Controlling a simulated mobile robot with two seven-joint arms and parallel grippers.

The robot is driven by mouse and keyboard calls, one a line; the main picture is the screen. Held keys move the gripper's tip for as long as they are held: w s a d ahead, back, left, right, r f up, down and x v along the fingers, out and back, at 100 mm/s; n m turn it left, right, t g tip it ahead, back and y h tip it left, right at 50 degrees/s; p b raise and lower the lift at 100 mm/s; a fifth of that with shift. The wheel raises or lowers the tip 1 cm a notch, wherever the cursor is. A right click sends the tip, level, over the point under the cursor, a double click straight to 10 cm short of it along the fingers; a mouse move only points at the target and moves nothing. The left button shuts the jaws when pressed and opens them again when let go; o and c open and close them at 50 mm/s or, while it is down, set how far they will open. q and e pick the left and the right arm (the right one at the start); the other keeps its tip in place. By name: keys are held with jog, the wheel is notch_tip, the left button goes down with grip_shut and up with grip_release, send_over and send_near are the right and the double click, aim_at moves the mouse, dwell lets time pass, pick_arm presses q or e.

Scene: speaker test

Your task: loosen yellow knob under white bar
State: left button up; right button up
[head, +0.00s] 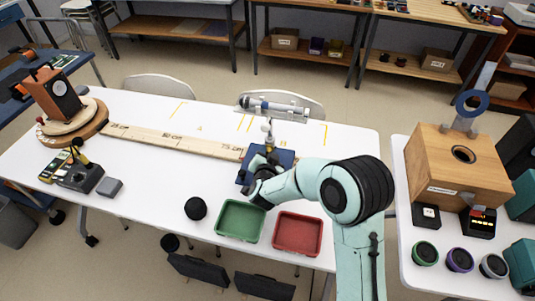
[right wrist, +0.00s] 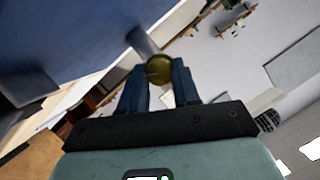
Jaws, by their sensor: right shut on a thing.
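The white bar (head: 274,107) lies level on top of a thin upright post (head: 269,133) at the back of the white table. The post rises from a blue block (head: 285,157). My right gripper (head: 257,176) is low at the front left of this block; its fingers are hard to make out in the head view. In the right wrist view, both dark blue fingers (right wrist: 159,88) are shut on a dull yellow knob (right wrist: 158,69). A grey shaft (right wrist: 140,43) runs from the knob toward a large blue surface. My left gripper is in no view.
A wooden strip (head: 175,141) with distance marks leads left to a round wooden stand (head: 92,124). A wooden speaker box (head: 440,178) stands right.

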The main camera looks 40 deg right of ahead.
jog(key=shift+r+p, duration=0.1)
jog(key=shift+p, duration=0.45)
jog(key=n+p, duration=0.1)
jog(key=p, duration=0.2)
jog(key=shift+w+a+r+n+g, duration=0.1)
jog(key=shift+w+r+n+g, duration=0.05)
jog(key=shift+n+g, duration=0.25)
jog(key=n+g+h+p, duration=0.1)
jog(key=n+p, duration=0.1)
jog(key=p, duration=0.3)
jog(key=shift+w+g, duration=0.1)
jog(key=shift+g, duration=0.2)
jog(key=shift+a+f+n+h+p, duration=0.15)
jog(key=shift+n+h+p, duration=0.3)
jog(key=shift+p, duration=0.45)
jog(key=o, duration=1.1)
jog(key=shift+c, duration=0.2)
jog(key=v, duration=1.3)
jog(key=shift+r, duration=0.25)
